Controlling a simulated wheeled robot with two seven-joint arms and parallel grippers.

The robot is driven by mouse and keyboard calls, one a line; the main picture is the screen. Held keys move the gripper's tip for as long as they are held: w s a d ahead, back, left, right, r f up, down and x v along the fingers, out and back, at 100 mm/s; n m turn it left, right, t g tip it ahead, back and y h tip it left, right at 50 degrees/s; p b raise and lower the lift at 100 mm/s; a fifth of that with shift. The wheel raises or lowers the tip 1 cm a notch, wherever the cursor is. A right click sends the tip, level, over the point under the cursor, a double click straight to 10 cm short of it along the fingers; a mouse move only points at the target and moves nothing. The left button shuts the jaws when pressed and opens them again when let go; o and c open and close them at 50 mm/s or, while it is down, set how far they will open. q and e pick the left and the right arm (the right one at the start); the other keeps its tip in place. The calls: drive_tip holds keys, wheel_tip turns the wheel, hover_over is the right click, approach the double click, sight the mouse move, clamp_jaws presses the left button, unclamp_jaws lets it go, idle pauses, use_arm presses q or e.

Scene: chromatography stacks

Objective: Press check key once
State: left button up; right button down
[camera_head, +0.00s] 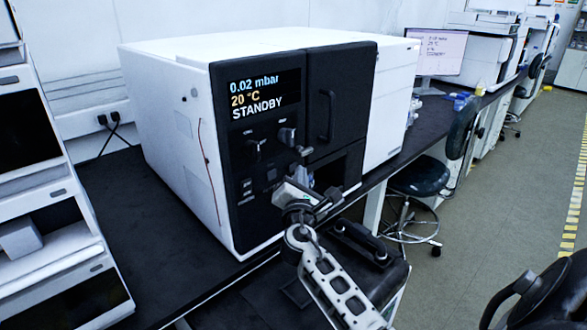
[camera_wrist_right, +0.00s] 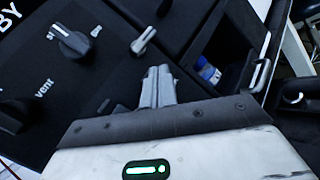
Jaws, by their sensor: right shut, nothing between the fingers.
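The instrument's black front panel (camera_head: 265,180) faces me, with a display (camera_head: 263,93) reading 0.02 mbar, 20 °C and STANDBY. Two small light-marked keys (camera_head: 247,188) sit low on its left side; I cannot read which is the check key. My right gripper (camera_wrist_right: 158,78) is shut and empty, its fingertips pointing toward the panel. In the head view it is in front of the panel, right of the two keys. I cannot tell whether the fingertips touch the panel. My left gripper is not in view.
A dark knob (camera_wrist_right: 72,42) and a small lever (camera_wrist_right: 143,41) stick out near my fingertips. A knob by the word "vent" (camera_wrist_right: 15,117) is at the left. A handled door (camera_head: 335,100) is at the panel's right. A stool (camera_head: 418,178) stands beside the bench.

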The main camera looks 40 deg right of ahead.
drive_tip(key=shift+w, duration=0.55)
idle(0.6)
drive_tip(key=shift+s, duration=0.8)
drive_tip(key=s, duration=0.1)
drive_tip(key=s+p, duration=0.1)
drive_tip(key=s, duration=0.3)
drive_tip(key=shift+d+p, duration=0.25)
drive_tip(key=shift+p, duration=0.05)
idle(0.8)
